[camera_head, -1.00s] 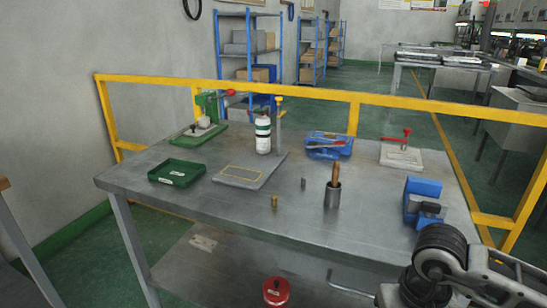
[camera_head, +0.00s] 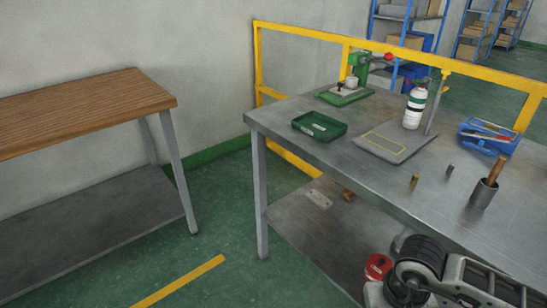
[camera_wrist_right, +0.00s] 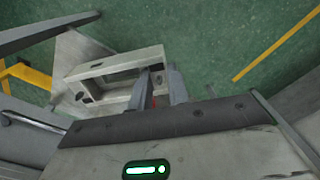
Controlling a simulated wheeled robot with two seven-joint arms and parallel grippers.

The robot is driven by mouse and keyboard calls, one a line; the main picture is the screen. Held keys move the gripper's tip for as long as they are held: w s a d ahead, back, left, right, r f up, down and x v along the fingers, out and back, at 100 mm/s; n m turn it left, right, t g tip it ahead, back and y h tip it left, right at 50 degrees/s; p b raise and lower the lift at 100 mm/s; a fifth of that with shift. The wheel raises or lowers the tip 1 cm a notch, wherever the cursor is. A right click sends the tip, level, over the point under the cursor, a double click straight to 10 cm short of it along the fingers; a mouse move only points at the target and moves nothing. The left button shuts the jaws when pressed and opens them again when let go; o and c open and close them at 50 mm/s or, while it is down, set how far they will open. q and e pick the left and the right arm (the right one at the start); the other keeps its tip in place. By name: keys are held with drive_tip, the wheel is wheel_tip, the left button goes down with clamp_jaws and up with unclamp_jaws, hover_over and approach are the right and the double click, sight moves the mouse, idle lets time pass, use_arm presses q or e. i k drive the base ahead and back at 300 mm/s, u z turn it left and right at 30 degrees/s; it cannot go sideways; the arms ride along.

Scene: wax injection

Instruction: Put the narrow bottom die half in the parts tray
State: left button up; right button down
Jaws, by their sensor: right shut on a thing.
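In the right wrist view, my right gripper (camera_wrist_right: 162,88) is shut on a pale grey metal block with a rectangular recess and a small round hole, which I take to be the narrow bottom die half (camera_wrist_right: 88,91). The fingers hold it at one end, and it hangs clear over the green floor. A green tray with a white label, apparently the parts tray (camera_head: 321,133), lies at the left end of the metal table and looks empty. In the head view my right arm is at the bottom right, and its fingertips are out of view. My left gripper is in neither current view.
The metal table (camera_head: 300,113) also bears a grey plate (camera_head: 392,143), a white bottle (camera_head: 414,108), a green-based press (camera_head: 345,94), a blue tool tray (camera_head: 489,138) and a cup (camera_head: 483,195). A red tin (camera_head: 377,266) is lower down. A wood-topped table (camera_head: 80,108) stands left, with open floor between.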

sight(320, 128)
drive_tip(key=u, duration=1.45)
drive_tip(key=i, duration=2.5)
drive_tip(key=z, duration=0.85)
